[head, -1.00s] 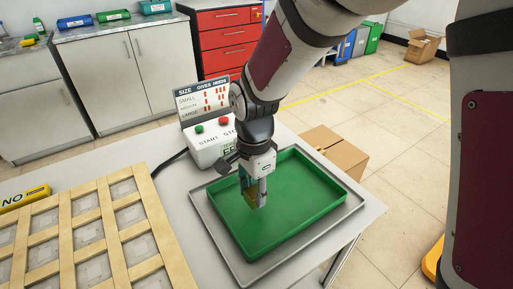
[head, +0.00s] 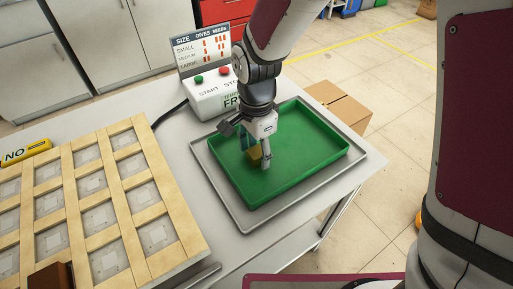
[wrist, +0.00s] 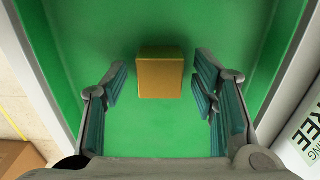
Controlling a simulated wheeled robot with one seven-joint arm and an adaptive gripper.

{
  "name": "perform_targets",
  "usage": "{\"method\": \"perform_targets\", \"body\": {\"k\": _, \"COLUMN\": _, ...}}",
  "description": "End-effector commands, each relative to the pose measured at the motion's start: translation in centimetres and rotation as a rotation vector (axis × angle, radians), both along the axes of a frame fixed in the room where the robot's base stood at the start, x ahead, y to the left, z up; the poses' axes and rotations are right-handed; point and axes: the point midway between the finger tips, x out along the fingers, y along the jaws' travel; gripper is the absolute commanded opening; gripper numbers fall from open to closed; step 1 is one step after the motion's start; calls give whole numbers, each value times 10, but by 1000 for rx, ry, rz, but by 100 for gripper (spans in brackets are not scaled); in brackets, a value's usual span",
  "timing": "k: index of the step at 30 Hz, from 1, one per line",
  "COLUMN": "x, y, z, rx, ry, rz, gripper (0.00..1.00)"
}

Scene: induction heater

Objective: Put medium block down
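A yellow-brown block (head: 255,154) is in the green tray (head: 318,160), partly hidden by a finger of my gripper in the head view. In the wrist view the block (wrist: 160,73) lies over the green tray floor between and a little beyond my fingertips. My gripper (wrist: 160,90) is open, with a clear gap on both sides of the block. In the head view my gripper (head: 257,160) points down into the left part of the tray. Whether the block rests fully on the floor is hard to tell.
The green tray sits on a grey metal tray (head: 238,214) at the table's right end. A control box (head: 208,97) with green and red buttons and a size sign (head: 201,46) stands behind. A wooden grid (head: 113,187) fills the left, with a dark brown block (head: 50,277) on it.

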Motion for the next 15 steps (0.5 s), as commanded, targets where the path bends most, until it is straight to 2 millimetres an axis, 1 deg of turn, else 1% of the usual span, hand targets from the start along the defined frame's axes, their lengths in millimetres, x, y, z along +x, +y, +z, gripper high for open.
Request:
{"method": "perform_targets", "body": {"k": 5, "x": 0, "y": 0, "z": 1, "rx": 0, "ry": 0, "rz": 0, "gripper": 53}}
{"method": "perform_targets", "body": {"k": 8, "x": 0, "y": 0, "z": 6, "rx": 1, "ry": -2, "rz": 0, "gripper": 53}}
{"method": "perform_targets", "body": {"k": 11, "x": 1, "y": 1, "z": 19, "rx": 1, "ry": -4, "rz": 0, "gripper": 53}}
{"method": "perform_targets", "body": {"k": 15, "x": 0, "y": 1, "z": 46, "rx": 3, "ry": -6, "rz": 0, "gripper": 53}}
